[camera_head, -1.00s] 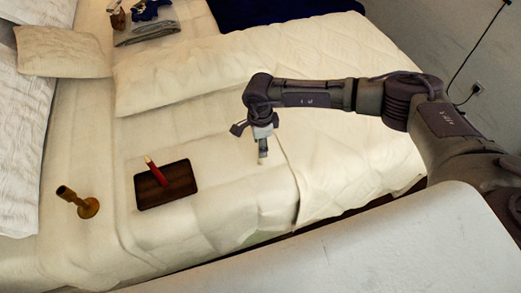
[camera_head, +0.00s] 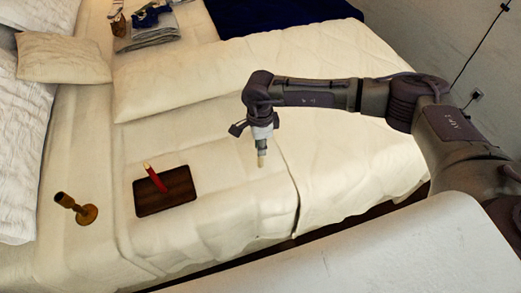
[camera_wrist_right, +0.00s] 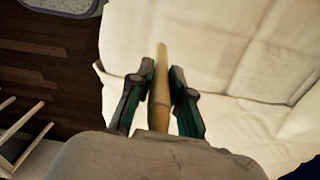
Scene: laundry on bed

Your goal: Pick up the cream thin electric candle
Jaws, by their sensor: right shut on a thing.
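The cream thin candle (camera_wrist_right: 161,75) is between the fingers of my right gripper (camera_wrist_right: 160,82) in the right wrist view, its tip pointing away from the palm. In the head view my right gripper (camera_head: 261,150) hangs over the bed, shut on the candle, whose pale lower end (camera_head: 262,161) shows below the fingers. The candle appears to be held above the bed cover, though the exact gap is hard to tell. My left gripper is not in view.
A red candle (camera_head: 155,177) lies on a dark brown tray (camera_head: 180,186) on the bed (camera_head: 225,215). A brass candlestick (camera_head: 86,213) is further left. Pillows (camera_head: 62,58) and folded laundry (camera_head: 147,37) are at the back left. The bed between tray and gripper is clear.

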